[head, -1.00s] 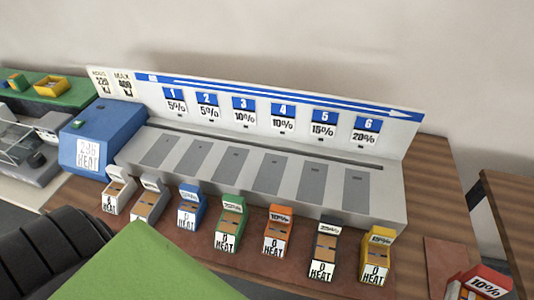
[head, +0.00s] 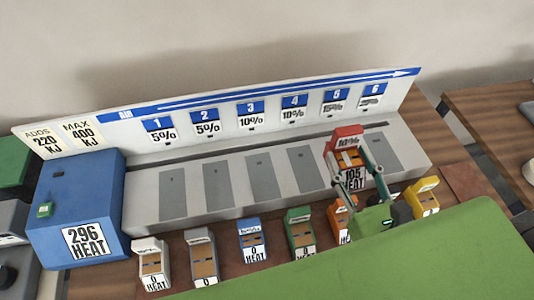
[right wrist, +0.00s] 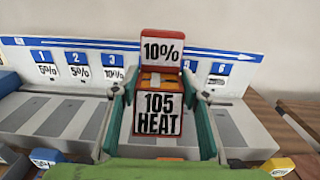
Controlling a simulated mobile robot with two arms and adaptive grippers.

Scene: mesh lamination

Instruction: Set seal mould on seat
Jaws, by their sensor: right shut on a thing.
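A red block labelled 10% and 105 HEAT (head: 347,140) is held in my right gripper (head: 356,172); it also shows in the right wrist view (right wrist: 160,85) between the green fingers (right wrist: 160,120). The fingers are shut on its sides. The block is upright, in front of the grey rail's (head: 150,212) fifth position and hides that seat. I cannot tell whether it touches the rail. Other dark grey seats show bare, such as the fourth (head: 308,166) and sixth (head: 385,150). No block is marked as a seal mould. My left gripper is out of view.
A row of small blocks stands before the rail, including white (head: 152,262), blue (head: 251,238), green (head: 299,232) and yellow (head: 424,197). My right gripper partly hides the orange one (head: 340,222). A blue 296 HEAT box (head: 75,205) is at left. A numbered backboard (head: 200,118) rises behind.

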